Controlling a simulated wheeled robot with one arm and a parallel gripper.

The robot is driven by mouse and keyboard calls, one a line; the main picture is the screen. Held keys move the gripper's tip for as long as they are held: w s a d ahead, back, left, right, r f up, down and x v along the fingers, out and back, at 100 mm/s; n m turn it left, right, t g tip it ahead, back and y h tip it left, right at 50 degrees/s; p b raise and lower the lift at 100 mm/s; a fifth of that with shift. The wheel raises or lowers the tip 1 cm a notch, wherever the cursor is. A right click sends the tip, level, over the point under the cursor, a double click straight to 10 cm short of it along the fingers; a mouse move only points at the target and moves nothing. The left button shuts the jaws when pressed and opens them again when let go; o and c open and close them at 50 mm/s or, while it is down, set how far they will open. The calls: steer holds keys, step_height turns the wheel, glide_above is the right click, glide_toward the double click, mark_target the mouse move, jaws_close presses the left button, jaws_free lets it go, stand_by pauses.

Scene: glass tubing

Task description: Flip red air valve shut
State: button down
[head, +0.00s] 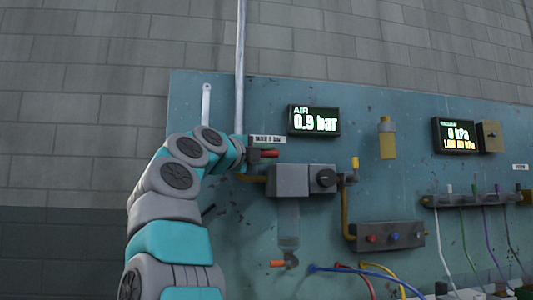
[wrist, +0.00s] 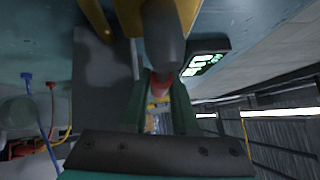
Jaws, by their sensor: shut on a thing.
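The red air valve handle (head: 265,153) sticks out sideways on the blue panel, just above the yellow pipe and left of the grey regulator block. My gripper (head: 249,156) is at this handle, partly hidden by my own wrist. In the wrist view my two dark green fingers (wrist: 163,103) close around the red handle tip (wrist: 162,86), with a dark grey cylinder (wrist: 163,40) just beyond it. The valve body is mostly hidden.
The regulator block (head: 288,181) with its black knob (head: 323,179) is close on the right. A second orange-red handle (head: 278,263) sits lower down. A vertical pipe (head: 240,65) rises above my wrist.

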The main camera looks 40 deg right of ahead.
steer(key=c, duration=0.7)
jaws_free()
steer(key=shift+d, duration=0.1)
